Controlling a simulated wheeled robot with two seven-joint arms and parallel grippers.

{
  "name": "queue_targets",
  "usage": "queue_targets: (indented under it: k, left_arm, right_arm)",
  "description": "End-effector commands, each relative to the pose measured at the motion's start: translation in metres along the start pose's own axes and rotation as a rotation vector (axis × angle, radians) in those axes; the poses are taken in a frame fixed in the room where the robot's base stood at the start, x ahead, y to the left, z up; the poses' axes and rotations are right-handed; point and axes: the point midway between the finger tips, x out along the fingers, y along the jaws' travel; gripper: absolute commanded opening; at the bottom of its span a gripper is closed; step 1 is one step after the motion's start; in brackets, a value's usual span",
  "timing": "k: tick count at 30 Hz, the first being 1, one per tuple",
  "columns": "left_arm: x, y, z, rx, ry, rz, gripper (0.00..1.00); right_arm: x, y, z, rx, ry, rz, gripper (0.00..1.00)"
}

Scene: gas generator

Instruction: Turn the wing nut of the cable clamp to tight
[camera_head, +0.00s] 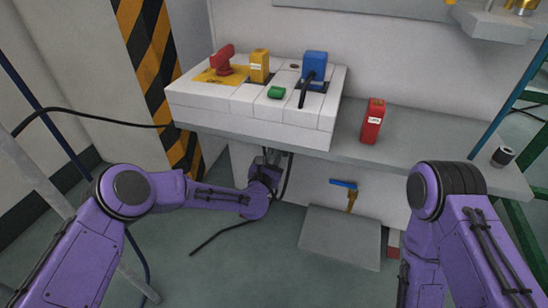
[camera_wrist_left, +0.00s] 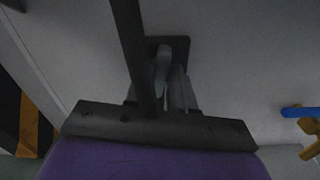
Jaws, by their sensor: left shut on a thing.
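My left gripper (camera_head: 268,170) reaches under the white panel's front edge, close to the pale cabinet front. In the left wrist view its fingers (camera_wrist_left: 163,90) are shut on a small grey part in front of a dark square plate (camera_wrist_left: 181,46) on the pale wall. The grey part seems to be the wing nut (camera_wrist_left: 164,62) of the cable clamp; the fingers and the cable partly hide it. A black cable (camera_wrist_left: 130,45) runs down across the plate's left side. The clamp is too small and covered to make out in the head view. My right gripper is out of view.
The white panel (camera_head: 250,128) above carries red, yellow, green and blue parts. A red block (camera_head: 373,122) stands on the grey shelf (camera_head: 430,160). A blue-handled valve (camera_head: 344,184) sits right of the gripper, above a grey box (camera_head: 340,238). Black cable hangs nearby.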

Motion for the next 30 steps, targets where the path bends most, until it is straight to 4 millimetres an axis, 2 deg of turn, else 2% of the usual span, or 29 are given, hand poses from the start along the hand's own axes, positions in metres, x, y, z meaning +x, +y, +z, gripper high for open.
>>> queue_targets:
  k: [8, 30]
  left_arm:
    - [-0.0001, -0.0002, -0.0005, 0.173, -0.001, 0.000, 0.00]
    - [-0.0004, -0.0001, -0.0002, 0.875, 0.001, -0.002, 0.00]
  right_arm:
    - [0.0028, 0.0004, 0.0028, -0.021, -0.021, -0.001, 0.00]
    - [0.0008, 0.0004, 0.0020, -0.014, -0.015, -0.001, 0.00]
